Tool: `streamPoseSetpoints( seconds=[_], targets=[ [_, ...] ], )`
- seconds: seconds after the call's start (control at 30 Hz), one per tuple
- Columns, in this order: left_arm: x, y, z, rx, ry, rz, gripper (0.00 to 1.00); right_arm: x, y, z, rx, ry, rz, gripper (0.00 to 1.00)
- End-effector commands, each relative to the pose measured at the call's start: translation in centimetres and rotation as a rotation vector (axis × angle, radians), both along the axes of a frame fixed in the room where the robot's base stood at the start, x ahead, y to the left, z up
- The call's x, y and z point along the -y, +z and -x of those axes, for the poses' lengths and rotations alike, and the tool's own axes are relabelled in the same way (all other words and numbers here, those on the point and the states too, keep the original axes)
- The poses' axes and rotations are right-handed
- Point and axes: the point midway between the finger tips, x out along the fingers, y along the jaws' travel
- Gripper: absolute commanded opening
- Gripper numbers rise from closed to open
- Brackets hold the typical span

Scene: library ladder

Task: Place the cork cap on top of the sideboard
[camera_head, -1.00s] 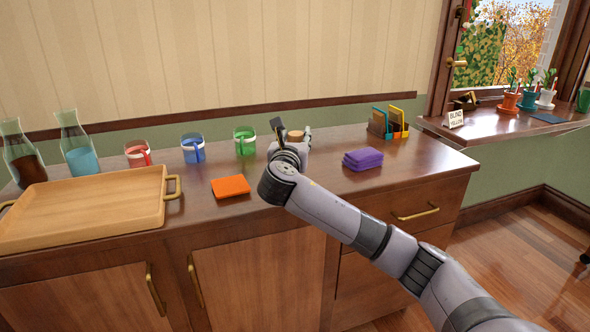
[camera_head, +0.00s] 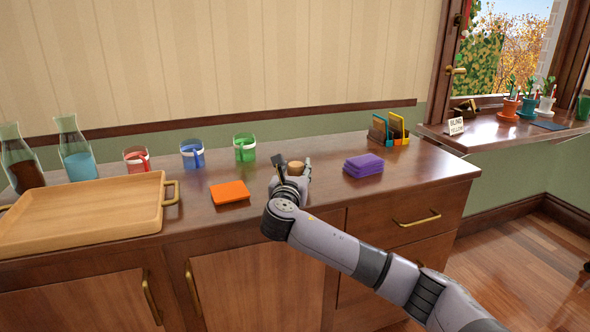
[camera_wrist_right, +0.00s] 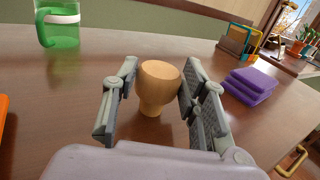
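The cork cap (camera_head: 296,168) is a light tan, mushroom-shaped piece, wide at the top and narrow below. My right gripper (camera_head: 293,166) is over the front middle of the sideboard (camera_head: 250,205), with the cap between its fingers. In the right wrist view the cap (camera_wrist_right: 159,88) is upright, and the fingertips of the right gripper (camera_wrist_right: 160,80) lie close against both sides of its wide top. The cap's foot is low over the brown sideboard top; I cannot tell whether it touches. My left gripper is not in view.
An orange block (camera_head: 230,192) lies left of the gripper and a purple stack (camera_head: 363,165) right of it. Red (camera_head: 137,160), blue (camera_head: 193,154) and green (camera_head: 245,148) mugs stand behind. A wooden tray (camera_head: 85,208) fills the left; an organizer (camera_head: 388,130) stands back right.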

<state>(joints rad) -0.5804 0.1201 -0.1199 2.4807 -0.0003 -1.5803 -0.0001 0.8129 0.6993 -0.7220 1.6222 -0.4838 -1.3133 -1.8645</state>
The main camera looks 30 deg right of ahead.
Motion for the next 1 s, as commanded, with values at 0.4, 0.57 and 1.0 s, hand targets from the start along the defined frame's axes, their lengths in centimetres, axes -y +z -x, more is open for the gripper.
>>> streamPoseSetpoints(
  seconds=[0.4, 0.57, 1.0],
  targets=[
    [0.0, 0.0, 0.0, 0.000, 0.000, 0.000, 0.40, 0.0, 0.0, 0.0, 0.000, 0.000, 0.000, 0.57],
    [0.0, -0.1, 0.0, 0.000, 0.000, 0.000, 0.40, -0.1, 0.2, 0.1, 0.001, 0.000, 0.000, 0.57],
    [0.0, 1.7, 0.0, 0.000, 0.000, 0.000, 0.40, -5.4, 0.3, 6.2, -0.001, 0.003, 0.000, 0.57]
  ],
)
